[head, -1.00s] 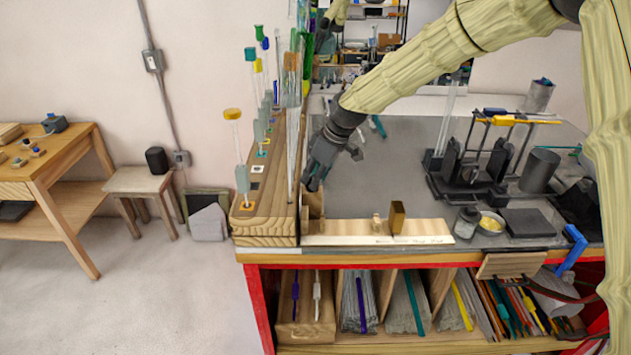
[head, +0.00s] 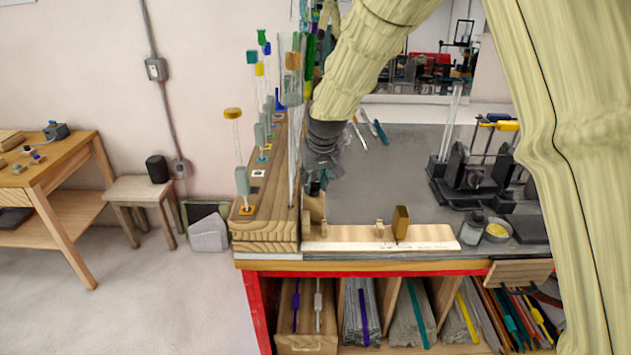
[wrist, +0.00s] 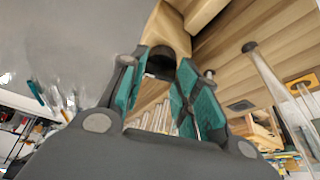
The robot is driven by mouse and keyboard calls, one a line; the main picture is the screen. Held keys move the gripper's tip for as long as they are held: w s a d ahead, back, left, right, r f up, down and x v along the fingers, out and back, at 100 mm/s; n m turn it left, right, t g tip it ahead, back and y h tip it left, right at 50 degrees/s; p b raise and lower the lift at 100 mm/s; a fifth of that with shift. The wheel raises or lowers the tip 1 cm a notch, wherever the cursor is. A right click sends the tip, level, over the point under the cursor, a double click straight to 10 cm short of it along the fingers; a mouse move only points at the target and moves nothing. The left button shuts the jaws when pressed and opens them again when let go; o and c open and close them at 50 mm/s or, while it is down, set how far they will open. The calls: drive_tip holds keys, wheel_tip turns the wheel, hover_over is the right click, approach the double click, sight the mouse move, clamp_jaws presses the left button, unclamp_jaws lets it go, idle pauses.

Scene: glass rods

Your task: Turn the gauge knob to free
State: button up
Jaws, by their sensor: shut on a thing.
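The gauge is a pale wooden strip (head: 345,245) along the bench's front edge, with small unreadable markings. It carries a small tan knob-like piece (head: 380,228) and a taller brown block (head: 401,222). A wooden end piece (head: 314,206) stands at its left end. My gripper (head: 314,188) points down just above and behind that end. In the wrist view, the teal-padded fingers (wrist: 162,68) close at a tan wooden piece (wrist: 165,32), with a dark part between the tips. The fingers hide most of the contact, so the knob's setting cannot be read.
A wooden rack (head: 262,215) with upright glass rods stands close left of my gripper. A dark fixture (head: 475,165), a small jar (head: 472,228) and a yellow-filled dish (head: 497,231) are at the right. The grey bench top (head: 385,185) between is mostly clear.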

drive_tip(key=shift+m, duration=0.4)
drive_tip(key=o, duration=1)
drive_tip(key=shift+r, duration=0.1)
drive_tip(key=v, duration=1.2)
drive_tip(key=shift+a, duration=0.15)
drive_tip(key=shift+w, duration=0.1)
